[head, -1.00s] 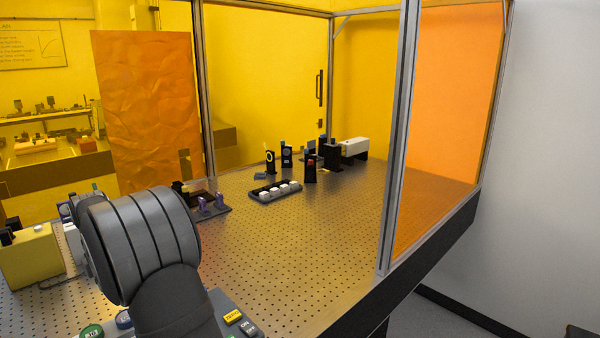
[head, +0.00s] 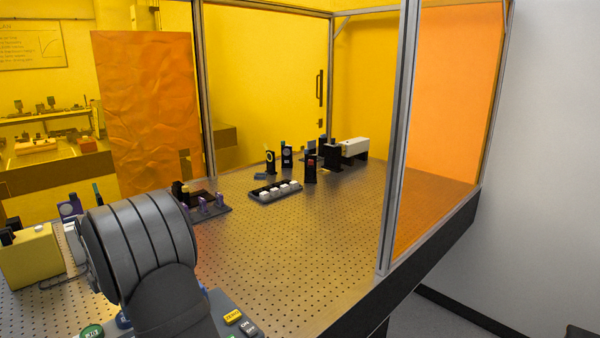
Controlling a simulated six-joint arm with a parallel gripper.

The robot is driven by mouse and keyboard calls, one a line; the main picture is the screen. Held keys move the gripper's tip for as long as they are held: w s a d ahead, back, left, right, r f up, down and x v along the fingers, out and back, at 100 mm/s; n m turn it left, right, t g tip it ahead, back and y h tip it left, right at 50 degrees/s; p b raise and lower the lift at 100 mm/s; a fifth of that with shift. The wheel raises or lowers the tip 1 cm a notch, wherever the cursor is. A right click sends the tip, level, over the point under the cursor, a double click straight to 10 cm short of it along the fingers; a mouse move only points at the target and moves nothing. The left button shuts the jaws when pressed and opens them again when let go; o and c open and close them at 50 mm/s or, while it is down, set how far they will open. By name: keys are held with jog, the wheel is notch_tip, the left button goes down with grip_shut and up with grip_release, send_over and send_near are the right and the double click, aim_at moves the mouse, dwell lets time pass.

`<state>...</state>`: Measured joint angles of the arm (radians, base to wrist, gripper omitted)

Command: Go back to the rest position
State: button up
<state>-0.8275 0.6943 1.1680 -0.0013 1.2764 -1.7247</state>
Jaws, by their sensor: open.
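My arm's grey rounded link fills the lower left of the head view, in front of the perforated table. My gripper is not visible; it is hidden or out of frame. No task object is named.
The perforated optical table (head: 290,240) has wide bare room at its middle and front. A black tray with white pieces (head: 276,192), several dark optic mounts (head: 310,167) and a white box (head: 354,148) stand toward the back. A metal post (head: 400,140) rises right.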

jog(key=w+d+r, duration=0.3)
jog(key=d+r, duration=0.5)
jog(key=d, duration=0.4)
jog(key=s+d+r+n, duration=0.1)
jog(key=s+d, duration=0.2)
jog(key=d, duration=0.4)
jog(key=s+d+r, duration=0.2)
jog(key=s+d, duration=0.1)
jog(key=d, duration=0.4)
jog(key=a+f, duration=0.2)
jog(key=a, duration=0.1)
jog(key=s+a+f, duration=0.1)
jog(key=a+f, duration=0.1)
jog(key=a, duration=0.2)
jog(key=a+f, duration=0.3)
jog(key=shift+s+a+f, duration=0.1)
jog(key=shift+s+a, duration=0.1)
jog(key=shift+a, duration=0.15)
